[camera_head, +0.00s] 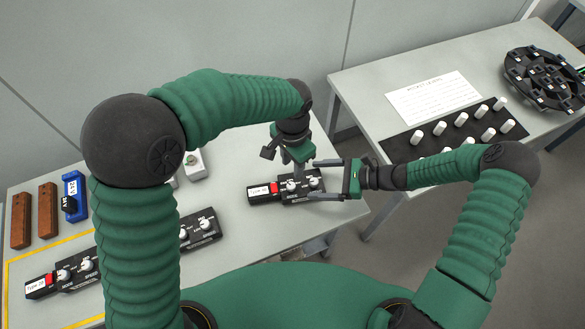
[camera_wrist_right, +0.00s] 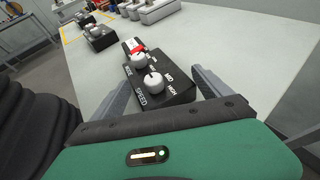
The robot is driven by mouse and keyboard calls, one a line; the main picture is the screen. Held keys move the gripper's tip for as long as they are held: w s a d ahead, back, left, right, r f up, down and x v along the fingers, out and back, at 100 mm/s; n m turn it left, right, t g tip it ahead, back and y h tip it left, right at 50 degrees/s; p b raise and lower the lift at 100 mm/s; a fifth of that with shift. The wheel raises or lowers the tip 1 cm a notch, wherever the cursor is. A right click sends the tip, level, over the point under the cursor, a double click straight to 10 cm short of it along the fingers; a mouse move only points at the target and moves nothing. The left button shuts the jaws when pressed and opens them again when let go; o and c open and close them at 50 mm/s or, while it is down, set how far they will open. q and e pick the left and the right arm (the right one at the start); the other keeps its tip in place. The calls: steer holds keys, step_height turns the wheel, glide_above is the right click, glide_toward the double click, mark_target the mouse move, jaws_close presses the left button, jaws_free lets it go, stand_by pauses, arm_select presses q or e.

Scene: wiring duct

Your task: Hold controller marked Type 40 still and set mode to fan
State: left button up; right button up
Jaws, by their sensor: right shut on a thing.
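A black controller (camera_head: 302,190) with two white knobs lies near the right end of the left table. Its white label with a red part (camera_head: 262,192) seems to read Type 40, though the print is small. My right gripper (camera_head: 322,181) reaches in from the right and is shut on the controller, one finger along each long side. The right wrist view shows the controller (camera_wrist_right: 160,82) between the fingers, its near knob beside SPEED, MID and HIGH markings. My left gripper (camera_head: 297,165) points down above the controller, near its knobs. Its fingertip gap and any contact are unclear.
Other black controllers (camera_head: 68,272) (camera_head: 201,229) lie to the left, partly behind my left arm. A blue 24V block (camera_head: 74,195), brown blocks (camera_head: 47,209) and grey-white boxes (camera_head: 195,165) stand further back. The second table holds a sheet (camera_head: 432,97), white pegs and a round black tray (camera_head: 545,78).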

steer(key=shift+s+d+f, duration=0.1)
steer(key=shift+f, duration=0.2)
steer(key=o, duration=1.3)
steer(key=shift+o, duration=0.5)
steer(key=shift+w, duration=0.2)
